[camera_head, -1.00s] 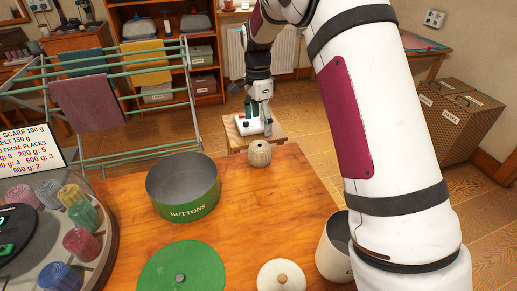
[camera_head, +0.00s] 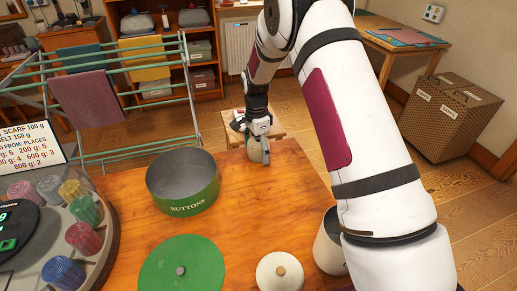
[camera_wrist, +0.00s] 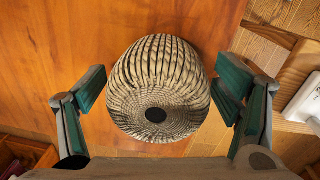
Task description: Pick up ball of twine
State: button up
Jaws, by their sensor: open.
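The ball of twine (camera_wrist: 158,85) is beige with dark strands and a dark hole at its centre. In the wrist view it sits between the two green-padded fingers of my gripper (camera_wrist: 160,95). The fingers are open, one on each side, with a small gap at the left and the right finger very close to the ball. In the head view the ball (camera_head: 254,151) is at the far edge of the wooden table (camera_head: 240,230), partly hidden by my gripper (camera_head: 260,150), which points down over it.
A green tin marked BUTTONS (camera_head: 183,185) stands open left of the ball. A green lid (camera_head: 182,262), a cream lid (camera_head: 280,270) and a cream canister (camera_head: 325,245) are nearer. A drying rack (camera_head: 110,90) stands behind at left. The table's middle is clear.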

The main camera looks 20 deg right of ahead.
jog(key=shift+f, duration=0.1)
jog(key=shift+c, duration=0.5)
jog(key=c, duration=1.2)
